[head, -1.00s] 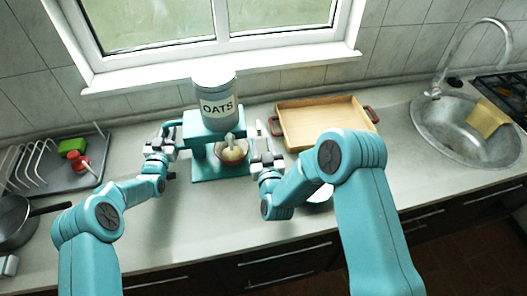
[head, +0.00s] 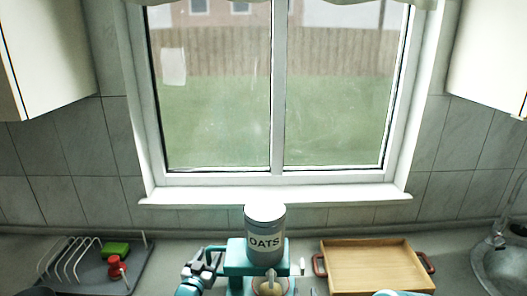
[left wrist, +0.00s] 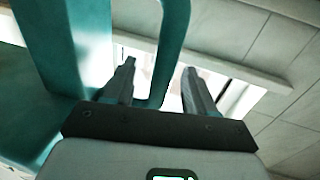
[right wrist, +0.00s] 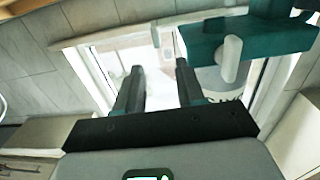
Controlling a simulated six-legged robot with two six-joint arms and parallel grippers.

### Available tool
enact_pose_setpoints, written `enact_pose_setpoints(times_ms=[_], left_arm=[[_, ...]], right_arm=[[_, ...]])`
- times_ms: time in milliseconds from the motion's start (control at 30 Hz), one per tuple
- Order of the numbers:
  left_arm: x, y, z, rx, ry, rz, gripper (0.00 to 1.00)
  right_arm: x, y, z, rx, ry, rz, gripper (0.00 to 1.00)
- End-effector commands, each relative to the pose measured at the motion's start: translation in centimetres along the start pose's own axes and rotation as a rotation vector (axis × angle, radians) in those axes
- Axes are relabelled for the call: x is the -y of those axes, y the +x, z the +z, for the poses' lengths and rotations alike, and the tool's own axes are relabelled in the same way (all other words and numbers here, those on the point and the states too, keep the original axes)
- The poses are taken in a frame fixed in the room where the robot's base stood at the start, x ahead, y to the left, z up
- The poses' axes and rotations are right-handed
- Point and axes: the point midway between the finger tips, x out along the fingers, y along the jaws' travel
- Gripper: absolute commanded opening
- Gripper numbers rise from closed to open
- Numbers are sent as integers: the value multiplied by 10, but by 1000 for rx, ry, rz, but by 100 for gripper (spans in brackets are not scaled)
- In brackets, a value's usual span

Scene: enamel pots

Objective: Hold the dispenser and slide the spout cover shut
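The dispenser is a teal stand (head: 243,257) with a grey canister (head: 264,236) marked OATS on top. Its pale spout and the bowl below (head: 270,288) are cut off by the bottom edge of the head view. My left gripper (head: 207,262) is at the stand's left side. In the left wrist view (left wrist: 163,85) its fingers are apart, with a teal handle (left wrist: 172,45) showing between them. In the right wrist view my right gripper (right wrist: 158,82) is open and empty. A pale knobbed lever (right wrist: 232,58) on the teal stand is beside its fingers, not between them. I cannot tell the cover's position.
A wooden tray (head: 375,263) with dark red handles lies right of the dispenser. A grey dish rack (head: 75,265) with a green sponge (head: 117,249) and a red item (head: 116,266) is at left. The sink (head: 500,270) is at far right. The window sill (head: 275,200) is behind.

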Motion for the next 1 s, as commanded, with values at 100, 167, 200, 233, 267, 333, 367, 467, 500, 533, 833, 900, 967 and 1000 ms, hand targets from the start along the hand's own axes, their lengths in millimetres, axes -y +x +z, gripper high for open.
enact_pose_setpoints(times_ms=[100,167,200,233,267,333,367,467,500,533,833,900,967,1000], left_arm=[[0,-5,0,1,0,0,56],[0,-11,0,2,0,0,56],[1,-16,0,2,-1,0,56],[1,-20,0,3,-2,-1,56],[1,-26,0,2,-1,-2,56],[1,-40,0,3,-2,-2,56],[1,-46,0,3,-2,-1,56],[1,-67,0,2,-2,-2,56],[1,-75,0,2,-1,-2,56],[1,-81,0,3,-2,-2,56],[0,-118,-2,-2,1,-1,56],[0,-120,-7,-5,2,-1,56],[0,-120,-16,-6,3,0,56],[0,-120,-22,-5,3,0,56]], right_arm=[[0,0,0,0,0,0,38],[0,0,0,0,0,0,38],[0,0,0,0,0,0,38],[0,0,0,0,0,0,38],[0,0,0,0,0,0,38],[0,0,0,0,0,0,38],[0,0,0,0,0,0,38],[0,0,0,0,0,0,38],[0,0,0,0,0,0,38],[0,0,0,0,0,0,38],[0,0,0,0,0,0,38],[0,0,2,0,0,0,38],[0,0,4,0,0,0,38],[0,0,6,0,0,0,38]])
